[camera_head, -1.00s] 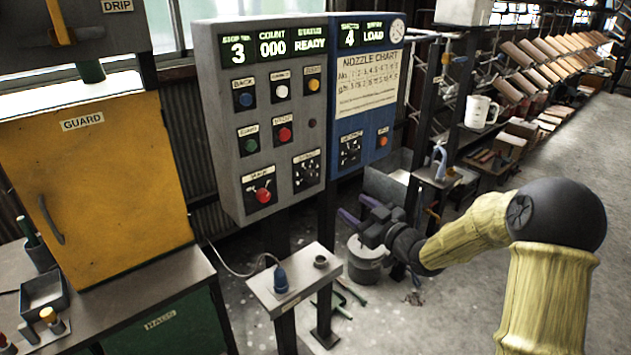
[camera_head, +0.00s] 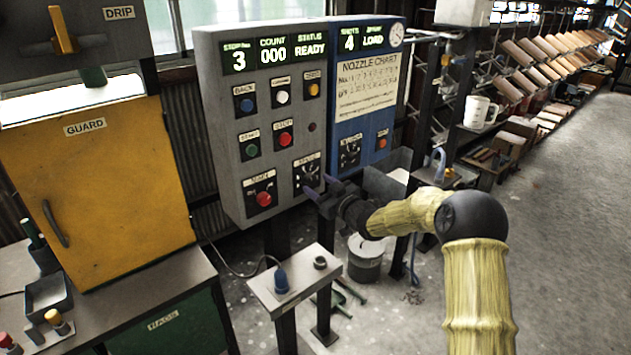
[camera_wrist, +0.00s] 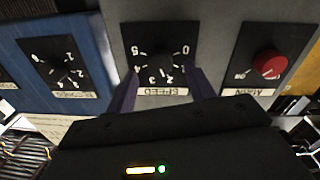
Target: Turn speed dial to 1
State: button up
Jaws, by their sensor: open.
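The speed dial (camera_head: 308,172) is a black square plate with white numbers on the lower right of the grey control panel. In the wrist view the speed dial (camera_wrist: 158,42) appears upside down, with its SPEED label below it; I cannot tell which number its knob points to. My gripper (camera_head: 318,187) is open in front of the panel, at the lower part of this dial. In the wrist view my gripper (camera_wrist: 165,76) has one dark finger on each side of the dial's lower half, with nothing held between them. Contact with the knob cannot be told.
The red main switch (camera_head: 263,198) is beside the speed dial, left in the head view. A similar black dial (camera_head: 350,150) is on the blue panel. Push buttons (camera_head: 285,139) sit above. A small stand (camera_head: 300,282) with a blue plug is below; a bucket (camera_head: 366,262) stands behind.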

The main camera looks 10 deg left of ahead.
aim_at(310, 179)
jog(key=shift+x, duration=1.25)
jog(key=c, duration=1)
jog(key=shift+o, duration=0.2)
jog(key=shift+f+b, duration=0.15)
jog(key=shift+b, duration=0.25)
